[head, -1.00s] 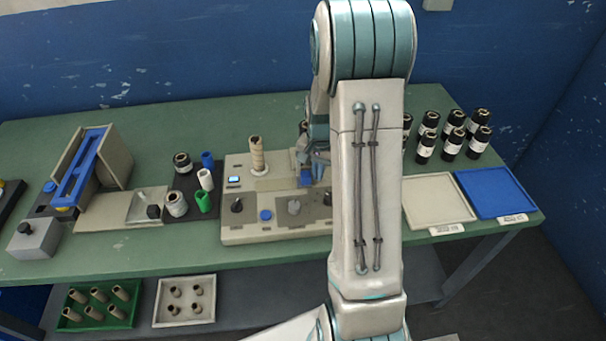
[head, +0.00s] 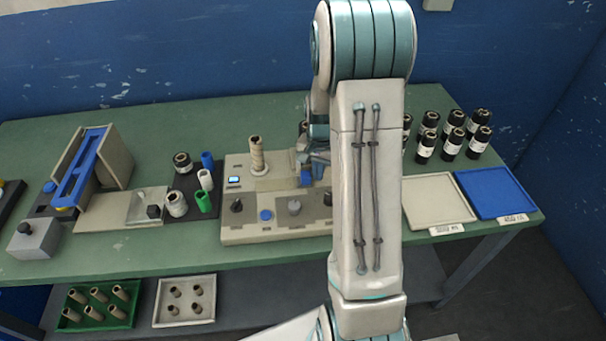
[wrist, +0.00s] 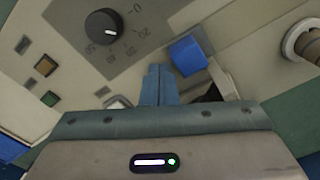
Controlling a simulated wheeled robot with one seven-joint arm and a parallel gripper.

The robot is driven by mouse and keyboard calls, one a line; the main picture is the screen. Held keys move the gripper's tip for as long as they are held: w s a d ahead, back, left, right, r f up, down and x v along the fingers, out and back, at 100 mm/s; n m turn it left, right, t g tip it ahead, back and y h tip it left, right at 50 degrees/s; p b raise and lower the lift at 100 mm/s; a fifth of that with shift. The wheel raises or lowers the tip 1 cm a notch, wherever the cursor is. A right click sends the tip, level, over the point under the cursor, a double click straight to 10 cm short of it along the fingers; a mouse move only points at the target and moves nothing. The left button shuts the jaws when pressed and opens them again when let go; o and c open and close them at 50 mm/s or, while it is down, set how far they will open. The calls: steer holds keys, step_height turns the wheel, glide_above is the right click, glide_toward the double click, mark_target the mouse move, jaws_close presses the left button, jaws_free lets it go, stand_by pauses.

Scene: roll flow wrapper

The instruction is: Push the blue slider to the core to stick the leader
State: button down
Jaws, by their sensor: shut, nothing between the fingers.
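The blue slider (head: 305,177) is on the beige wrapper machine (head: 285,232), right of the tan core (head: 257,156) standing upright on its spindle. In the wrist view the slider is a blue block (wrist: 188,54) just right of my fingertips. My gripper (wrist: 160,72) is shut and empty, its fingers side by side close to the block; I cannot tell whether they touch. A round tan end, probably the core (wrist: 302,44), shows at the right edge there, apart from the slider. In the head view my arm hides much of the gripper and the machine's right side. I cannot make out the leader.
Several black rolls (head: 453,135) stand at the back right, behind a beige tray (head: 433,200) and a blue tray (head: 492,193).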

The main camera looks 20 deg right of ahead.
glide_toward(286, 186)
steer(key=shift+w+a+f, duration=0.1)
steer(key=shift+a+f, duration=0.15)
steer(key=shift+f, duration=0.6)
steer(key=shift+w+a+f, duration=0.1)
steer(key=shift+a+f, duration=0.1)
steer(key=shift+f, duration=0.7)
steer(key=shift+a+f, duration=0.25)
steer(key=shift+f, duration=0.6)
steer(key=shift+s+d, duration=0.15)
steer(key=shift+d, duration=0.55)
step_height(286, 186, up, 8)
steer(key=p, duration=0.5)
